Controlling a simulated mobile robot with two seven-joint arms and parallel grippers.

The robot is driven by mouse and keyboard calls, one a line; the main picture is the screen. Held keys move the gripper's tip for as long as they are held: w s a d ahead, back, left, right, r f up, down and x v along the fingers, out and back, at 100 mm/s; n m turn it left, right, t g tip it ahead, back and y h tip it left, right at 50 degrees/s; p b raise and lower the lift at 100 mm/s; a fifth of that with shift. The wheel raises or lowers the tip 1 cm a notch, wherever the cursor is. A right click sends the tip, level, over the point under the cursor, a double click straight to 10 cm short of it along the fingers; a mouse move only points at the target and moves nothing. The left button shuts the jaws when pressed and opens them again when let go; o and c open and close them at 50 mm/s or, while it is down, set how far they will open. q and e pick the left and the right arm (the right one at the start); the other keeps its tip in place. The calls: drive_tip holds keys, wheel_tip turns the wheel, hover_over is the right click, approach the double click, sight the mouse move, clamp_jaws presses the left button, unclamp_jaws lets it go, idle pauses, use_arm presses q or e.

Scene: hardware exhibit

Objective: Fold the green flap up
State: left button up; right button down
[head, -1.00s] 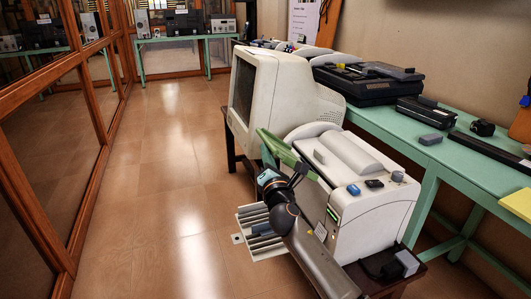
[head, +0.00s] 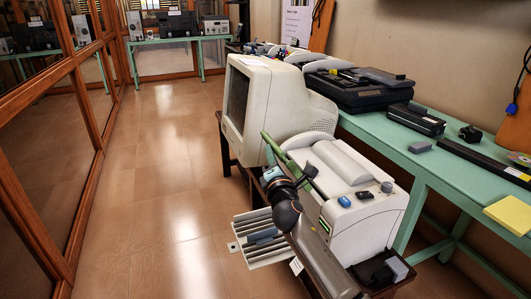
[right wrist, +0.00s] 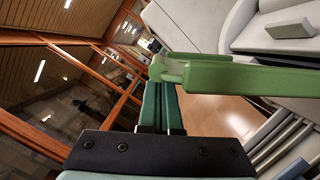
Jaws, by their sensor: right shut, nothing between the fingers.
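The green flap (head: 298,140) is along the left upper edge of the white printer-like machine (head: 365,220). In the right wrist view the flap (right wrist: 250,78) is a green bar running across from the right edge, with a rounded end near the middle. My right gripper (right wrist: 163,90) is shut and empty, its two dark green fingers together. Their tips are at the flap's rounded end; I cannot tell whether they touch it. In the head view my right arm comes up from below, in front of the machine's left side. My left gripper is not in view.
A beige monitor (head: 275,105) stands close behind the machine. A slatted tray (head: 265,240) juts from the machine's left side, below my wrist. A green table (head: 390,140) with black devices runs along the right wall. The floor (head: 165,200) to the left is clear.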

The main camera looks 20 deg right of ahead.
drive_tip(key=d+r+m+p, duration=0.1)
drive_tip(key=d+p, duration=0.1)
drive_tip(key=d+r+m+p, duration=0.1)
drive_tip(key=r+m+p, duration=0.1)
drive_tip(key=shift+d+g+h, duration=0.3)
drive_tip(key=shift+d+g, duration=0.05)
drive_tip(key=shift+g, duration=0.05)
drive_tip(key=shift+w+d+r+m+p, duration=0.1)
drive_tip(key=shift+d+r+m+p, duration=0.05)
drive_tip(key=shift+d+m+p, duration=0.7)
drive_tip(key=shift+d+m+g+p, duration=0.25)
drive_tip(key=shift+d+g+p, duration=0.05)
drive_tip(key=shift+p, duration=0.2)
drive_tip(key=shift+d+m, duration=0.3)
drive_tip(key=shift+d, duration=0.05)
drive_tip(key=shift+a, duration=0.2)
